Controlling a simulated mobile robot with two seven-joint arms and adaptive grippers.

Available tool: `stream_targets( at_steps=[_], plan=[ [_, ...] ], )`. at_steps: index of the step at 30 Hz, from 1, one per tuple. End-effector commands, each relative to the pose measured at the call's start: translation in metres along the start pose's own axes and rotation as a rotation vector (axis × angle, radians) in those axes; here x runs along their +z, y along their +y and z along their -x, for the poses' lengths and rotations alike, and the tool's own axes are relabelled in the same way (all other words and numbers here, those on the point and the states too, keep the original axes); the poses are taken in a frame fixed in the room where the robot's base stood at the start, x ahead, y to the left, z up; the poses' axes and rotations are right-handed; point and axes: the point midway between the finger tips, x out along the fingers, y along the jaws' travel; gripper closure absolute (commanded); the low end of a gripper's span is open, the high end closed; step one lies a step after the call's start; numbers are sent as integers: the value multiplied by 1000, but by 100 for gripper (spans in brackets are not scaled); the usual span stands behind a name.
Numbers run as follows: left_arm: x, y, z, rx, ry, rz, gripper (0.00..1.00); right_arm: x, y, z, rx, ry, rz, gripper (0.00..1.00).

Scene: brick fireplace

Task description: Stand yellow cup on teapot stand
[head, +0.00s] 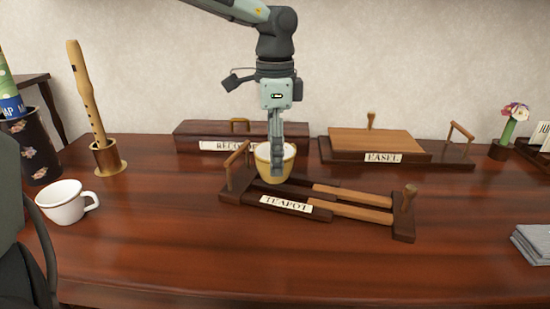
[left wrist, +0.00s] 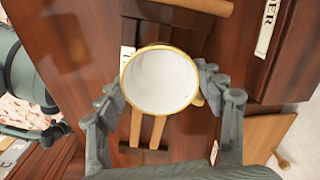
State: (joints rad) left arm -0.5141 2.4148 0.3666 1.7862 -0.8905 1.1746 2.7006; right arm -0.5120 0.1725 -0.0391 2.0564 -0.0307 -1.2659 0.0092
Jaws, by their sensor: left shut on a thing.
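The yellow cup (head: 264,170), white inside, is upright at the left part of the teapot stand (head: 290,206). My left gripper (head: 276,172) points down from above and is shut on the cup, with one finger in front of it in the head view. In the left wrist view the cup (left wrist: 160,80) sits between the two fingers of the left gripper (left wrist: 163,92), its handle at the right. The stand's slats (left wrist: 146,132) show beneath it. I cannot tell whether the cup's base touches the stand.
Behind are a closed recorder box (head: 190,130) and the easel stand (head: 340,155). A white mug (head: 62,205) and a recorder in a wooden holder (head: 108,160) stand at left. A flower vase (head: 508,132) and grey cloth (head: 535,243) are at right. The table's front is clear.

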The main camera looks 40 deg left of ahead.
Motion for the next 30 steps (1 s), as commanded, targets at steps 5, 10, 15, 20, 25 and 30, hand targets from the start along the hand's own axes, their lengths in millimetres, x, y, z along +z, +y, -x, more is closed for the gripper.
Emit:
stream_targets(
  at_steps=[5, 10, 15, 20, 25, 30],
  plan=[
    [0, 0, -18, 0, 1, 0, 65, 2, -2, -10, -6, -8, -1, 63],
    [0, 0, -18, -1, 1, 0, 65, 1, -2, -11, -5, -7, 0, 63],
    [0, 0, -20, -1, 1, 0, 65, 0, -1, -10, -2, -7, 2, 63],
    [0, 0, -21, 0, 1, 1, 65, -2, 2, -1, 5, 0, 5, 63],
    [0, 0, -21, 0, 0, 1, 19, 2, 6, 3, 11, -6, 7, 63],
    [0, 0, -21, 0, 0, 1, 12, 6, 6, 1, 12, -14, 9, 63]
  ],
)
